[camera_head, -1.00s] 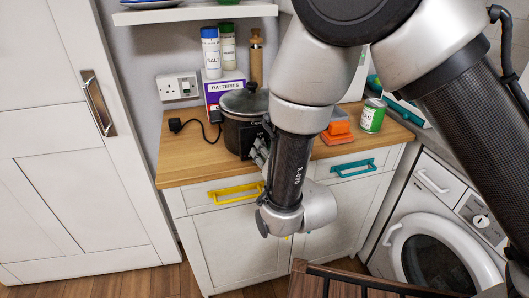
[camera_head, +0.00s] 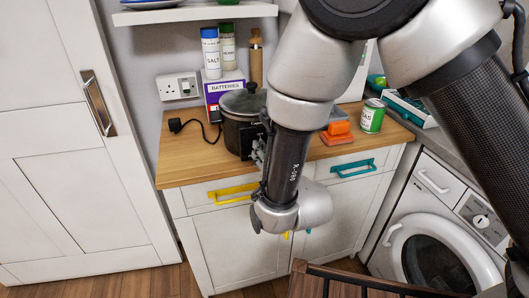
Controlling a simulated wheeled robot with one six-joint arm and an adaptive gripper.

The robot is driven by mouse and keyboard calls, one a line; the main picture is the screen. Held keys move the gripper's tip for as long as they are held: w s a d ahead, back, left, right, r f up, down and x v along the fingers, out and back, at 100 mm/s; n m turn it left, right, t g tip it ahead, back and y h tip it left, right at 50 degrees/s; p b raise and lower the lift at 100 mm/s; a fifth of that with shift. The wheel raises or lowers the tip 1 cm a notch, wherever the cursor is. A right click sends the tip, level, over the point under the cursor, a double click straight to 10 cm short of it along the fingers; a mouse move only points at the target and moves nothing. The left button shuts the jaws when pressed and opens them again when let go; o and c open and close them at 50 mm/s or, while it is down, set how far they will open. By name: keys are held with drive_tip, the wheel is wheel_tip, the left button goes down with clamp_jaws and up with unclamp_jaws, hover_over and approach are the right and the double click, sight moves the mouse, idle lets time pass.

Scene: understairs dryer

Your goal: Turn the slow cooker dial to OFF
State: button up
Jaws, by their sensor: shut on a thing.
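The black slow cooker (camera_head: 238,133) with a dark lid stands on the wooden worktop, partly hidden behind my arm. My gripper (camera_head: 262,146) is at the cooker's front right side, mostly covered by my own wrist and forearm. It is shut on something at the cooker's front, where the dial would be. The dial itself is hidden, so its setting cannot be seen.
A batteries box (camera_head: 217,94) stands behind the cooker, with a salt container (camera_head: 210,53) and a pepper mill (camera_head: 256,58) nearby. Orange sponges (camera_head: 338,132) and a green can (camera_head: 372,116) are right of my arm.

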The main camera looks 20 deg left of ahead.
drive_tip(key=o, duration=1)
drive_tip(key=v, duration=1.2)
